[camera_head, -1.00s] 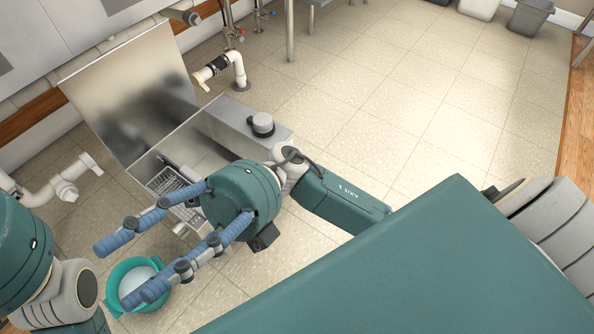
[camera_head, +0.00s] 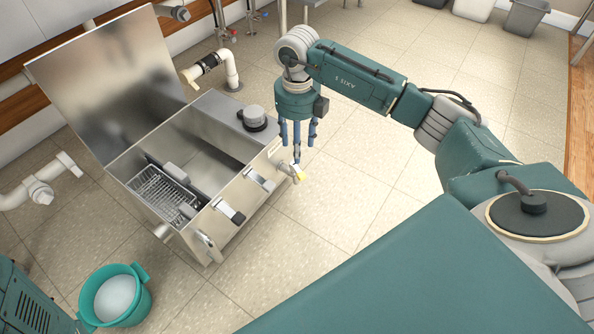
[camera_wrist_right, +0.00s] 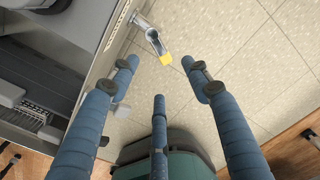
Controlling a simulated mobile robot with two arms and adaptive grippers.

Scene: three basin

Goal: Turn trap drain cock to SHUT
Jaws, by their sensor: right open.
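The open metal trap (camera_head: 215,160) stands on the floor with its lid raised. At its right front corner is the drain cock (camera_head: 297,173), a small metal fitting with a yellow-tipped lever. It also shows in the right wrist view (camera_wrist_right: 153,42), its yellow tip pointing away from the trap wall. My right gripper (camera_head: 297,148) points down with its blue fingers at the cock in the head view. In the wrist view the fingers (camera_wrist_right: 158,72) are spread, with the cock just beyond their tips and nothing gripped. Contact cannot be told. My left gripper is out of view.
A wire basket (camera_head: 160,195) sits inside the trap. Metal clips (camera_head: 230,212) line its front rim. A teal bucket (camera_head: 115,297) stands at the lower left. White pipes (camera_head: 40,190) run at the left and back.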

